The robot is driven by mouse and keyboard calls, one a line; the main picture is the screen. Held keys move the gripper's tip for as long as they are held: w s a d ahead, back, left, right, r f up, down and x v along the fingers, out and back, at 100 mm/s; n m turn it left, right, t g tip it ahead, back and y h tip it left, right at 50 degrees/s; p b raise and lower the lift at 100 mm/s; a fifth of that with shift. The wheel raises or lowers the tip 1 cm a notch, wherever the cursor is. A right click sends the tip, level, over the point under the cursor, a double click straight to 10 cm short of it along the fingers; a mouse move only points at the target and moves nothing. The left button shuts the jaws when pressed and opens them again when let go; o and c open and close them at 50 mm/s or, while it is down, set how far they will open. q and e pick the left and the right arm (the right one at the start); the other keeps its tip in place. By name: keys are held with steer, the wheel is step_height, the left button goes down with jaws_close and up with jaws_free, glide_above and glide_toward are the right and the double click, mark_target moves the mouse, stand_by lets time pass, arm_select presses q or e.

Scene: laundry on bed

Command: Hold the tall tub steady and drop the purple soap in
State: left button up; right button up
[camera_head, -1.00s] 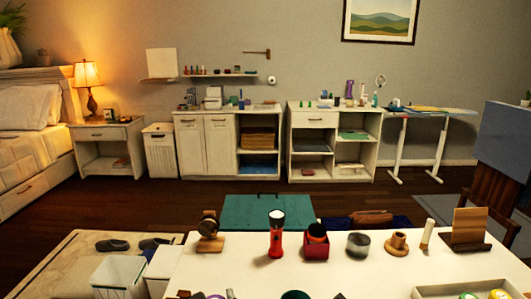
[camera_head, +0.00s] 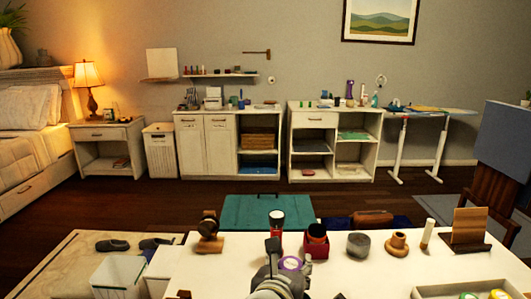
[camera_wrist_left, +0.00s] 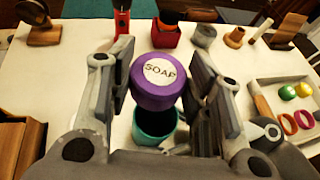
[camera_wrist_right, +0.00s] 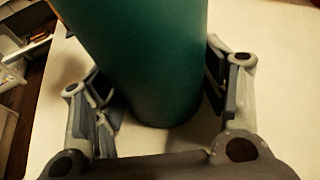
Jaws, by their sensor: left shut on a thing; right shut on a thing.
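The purple soap (camera_wrist_left: 158,80), a round piece with a white "SOAP" label, is held between the fingers of my left gripper (camera_wrist_left: 152,84). In the head view the soap (camera_head: 291,263) and left gripper (camera_head: 288,262) are at the bottom middle, above the white table. The tall teal tub (camera_wrist_right: 165,65) stands between the fingers of my right gripper (camera_wrist_right: 162,100), which are shut on it. In the left wrist view the tub's rim and dark opening (camera_wrist_left: 155,132) show below the soap, partly covered by it. The head view does not show the tub or right gripper.
A red torch (camera_head: 276,222), a red box (camera_head: 316,240), a grey jar (camera_head: 358,244) and a wooden piece (camera_head: 397,244) line the table's far side. A tray (camera_wrist_left: 290,95) with colored items is at the right. Bare table lies between.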

arm_select(q)
steer(key=shift+f, duration=2.1)
steer(key=o, duration=1.1)
steer(key=v, duration=1.2)
